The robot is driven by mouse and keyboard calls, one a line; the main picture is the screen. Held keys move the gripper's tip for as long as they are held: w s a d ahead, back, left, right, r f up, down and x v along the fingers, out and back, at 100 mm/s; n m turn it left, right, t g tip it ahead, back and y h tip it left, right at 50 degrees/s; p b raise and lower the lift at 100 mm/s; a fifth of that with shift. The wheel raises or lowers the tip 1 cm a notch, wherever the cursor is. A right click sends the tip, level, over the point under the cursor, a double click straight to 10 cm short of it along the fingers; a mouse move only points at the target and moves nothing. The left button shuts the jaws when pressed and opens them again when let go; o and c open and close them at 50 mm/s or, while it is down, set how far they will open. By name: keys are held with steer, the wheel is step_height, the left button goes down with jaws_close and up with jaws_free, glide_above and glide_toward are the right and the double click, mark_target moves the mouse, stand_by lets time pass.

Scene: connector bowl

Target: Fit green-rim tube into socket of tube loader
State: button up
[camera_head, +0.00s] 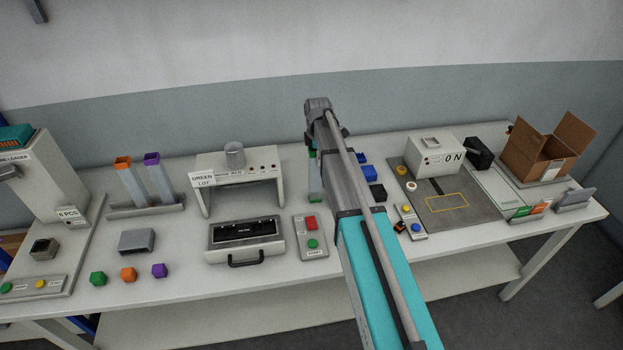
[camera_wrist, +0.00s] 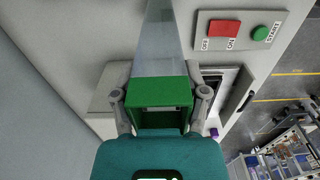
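My gripper (camera_wrist: 160,98) has its two fingers against opposite sides of the green rim of a square, grey translucent tube, the green-rim tube (camera_wrist: 160,93). The rim's open end faces the wrist camera, and the tube body extends away toward the top of the wrist view. In the head view my arm hides most of the gripper and tube; a green strip (camera_head: 313,160) shows beside the arm. The tube loader (camera_head: 42,180), a tall grey unit marked "5 PCS", stands at the far left. A dark square socket (camera_head: 43,249) sits in front of it.
A rack (camera_head: 147,208) holds orange-rim and purple-rim tubes. A grey block (camera_head: 137,241) and green, orange and purple pieces (camera_head: 128,274) lie in front. A "GREEN LOT" machine (camera_head: 237,165), black-topped tray (camera_head: 246,233) and button box (camera_head: 311,237) stand mid-table. A carton (camera_head: 549,147) is at right.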

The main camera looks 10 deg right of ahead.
jaws_close()
steer(key=shift+r, duration=0.1)
steer(key=shift+r+p, duration=1)
steer(key=shift+p, duration=0.1)
steer(key=s+r+p, duration=1)
steer(key=s, duration=0.4)
steer(key=shift+a+r+p, duration=0.15)
steer(key=shift+r+p, duration=0.25)
